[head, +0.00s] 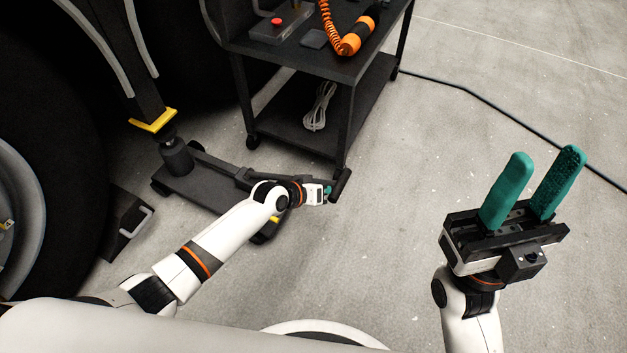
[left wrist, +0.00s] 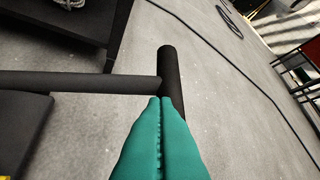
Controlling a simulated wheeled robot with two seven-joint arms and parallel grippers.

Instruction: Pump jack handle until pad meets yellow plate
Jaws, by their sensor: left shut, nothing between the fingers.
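The dark jack (head: 205,188) lies on the floor at left, its post rising under the yellow plate (head: 153,121). The pad is close below the plate; I cannot tell whether they touch. The jack's black handle ends in a crossbar (head: 341,184); the left wrist view shows this crossbar (left wrist: 167,65) joined to a long bar (left wrist: 80,82). My left gripper (head: 328,190) is at the crossbar, its green fingers (left wrist: 160,98) shut with nothing between them; contact is unclear. My right gripper (head: 546,157) is open and empty, fingers up, over the floor at right.
A black cart (head: 300,60) stands behind the handle, holding an orange tool (head: 357,37) and a coiled cable (head: 320,107). A large wheel (head: 50,190) and a wheel chock (head: 124,224) are at left. A cable (head: 490,112) crosses the otherwise clear floor at right.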

